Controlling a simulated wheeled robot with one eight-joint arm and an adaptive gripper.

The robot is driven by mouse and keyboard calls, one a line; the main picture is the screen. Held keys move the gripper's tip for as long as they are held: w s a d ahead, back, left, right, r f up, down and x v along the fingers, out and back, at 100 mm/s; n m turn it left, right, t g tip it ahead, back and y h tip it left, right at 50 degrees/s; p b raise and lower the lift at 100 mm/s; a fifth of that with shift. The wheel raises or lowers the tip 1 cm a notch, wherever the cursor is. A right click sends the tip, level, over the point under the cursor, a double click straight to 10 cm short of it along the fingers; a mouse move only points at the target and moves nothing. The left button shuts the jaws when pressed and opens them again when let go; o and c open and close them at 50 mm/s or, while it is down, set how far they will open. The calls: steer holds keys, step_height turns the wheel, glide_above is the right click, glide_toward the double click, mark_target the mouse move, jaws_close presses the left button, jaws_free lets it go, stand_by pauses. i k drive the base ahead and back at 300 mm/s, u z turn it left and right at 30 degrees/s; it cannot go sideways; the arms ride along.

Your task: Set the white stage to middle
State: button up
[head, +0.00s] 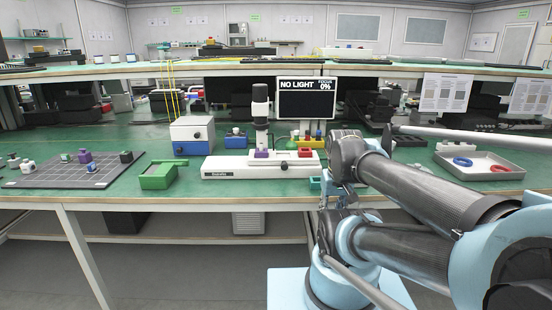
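A long white base (235,170) with a dark label stands on the green bench near the middle of the head view. On it sits a white stage (283,158), right of the base's centre. The stage has a purple block at its left and a red block at its right. An upright black-and-white cylinder (260,112) rises behind the stage's left part. A monitor (307,98) behind reads "NO LIGHT" and "FOCUS 0%". My gripper (338,196) seems to hang at the bench's front edge, right of the base; its fingers are too small and overlapped to judge.
A green box (157,175) and a dark grid board (72,171) with small blocks lie to the left. A white-and-blue box (192,136) stands behind the base. A tray (480,164) with blue and red rings lies right, beyond my arm.

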mark_target(284, 160)
steer(key=z, duration=1.3)
steer(key=k, duration=0.75)
steer(key=u, duration=0.25)
